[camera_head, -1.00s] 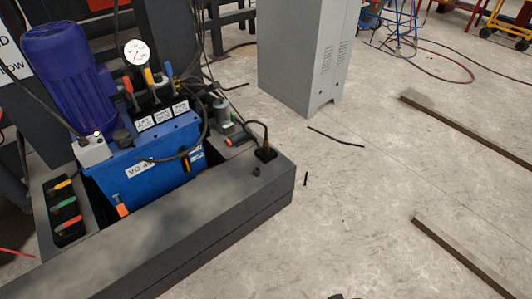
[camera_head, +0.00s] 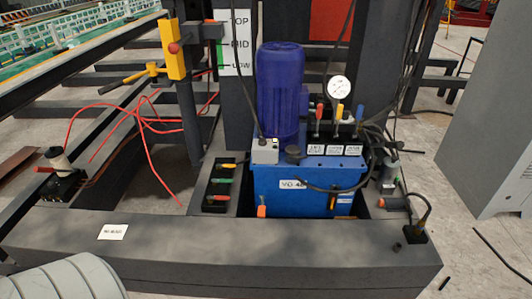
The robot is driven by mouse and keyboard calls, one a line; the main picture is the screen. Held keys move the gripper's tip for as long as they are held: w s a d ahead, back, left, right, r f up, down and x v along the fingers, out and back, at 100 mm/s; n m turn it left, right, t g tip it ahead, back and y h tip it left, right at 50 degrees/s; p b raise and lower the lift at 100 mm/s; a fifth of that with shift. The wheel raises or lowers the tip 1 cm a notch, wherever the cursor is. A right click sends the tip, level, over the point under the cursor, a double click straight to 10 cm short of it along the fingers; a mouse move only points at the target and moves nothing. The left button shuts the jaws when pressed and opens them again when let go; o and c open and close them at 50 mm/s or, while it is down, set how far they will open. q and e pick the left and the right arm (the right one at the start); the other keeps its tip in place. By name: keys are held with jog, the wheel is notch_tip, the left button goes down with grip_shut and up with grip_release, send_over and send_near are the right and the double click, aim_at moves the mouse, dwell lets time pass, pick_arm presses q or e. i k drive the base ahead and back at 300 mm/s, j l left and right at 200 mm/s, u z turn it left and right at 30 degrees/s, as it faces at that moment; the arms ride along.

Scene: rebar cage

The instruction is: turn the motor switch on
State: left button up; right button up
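The blue motor (camera_head: 281,95) stands upright on a blue hydraulic unit (camera_head: 290,190) in the middle of the head view. A small grey box (camera_head: 265,150) with a small knob on top sits at the motor's lower left; it may hold the motor switch, but its position is too small to read. A black panel (camera_head: 219,190) with yellow, green and red handles lies left of the unit. Neither of my grippers is in view.
A dark grey beam (camera_head: 230,245) runs across in front of the unit. A red hose (camera_head: 150,150) and a yellow post (camera_head: 173,48) are at the left. Valve levers and a gauge (camera_head: 340,89) are right of the motor. A grey cabinet (camera_head: 495,120) stands at the right.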

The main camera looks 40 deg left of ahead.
aim_at(262, 142)
jog(key=i+j, duration=0.65)
jog(key=i+j+u, duration=0.1)
jog(key=u, duration=0.3)
jog(key=i+j+u, duration=0.15)
jog(key=u, duration=0.25)
jog(key=i+u, duration=0.1)
jog(key=u, duration=0.3)
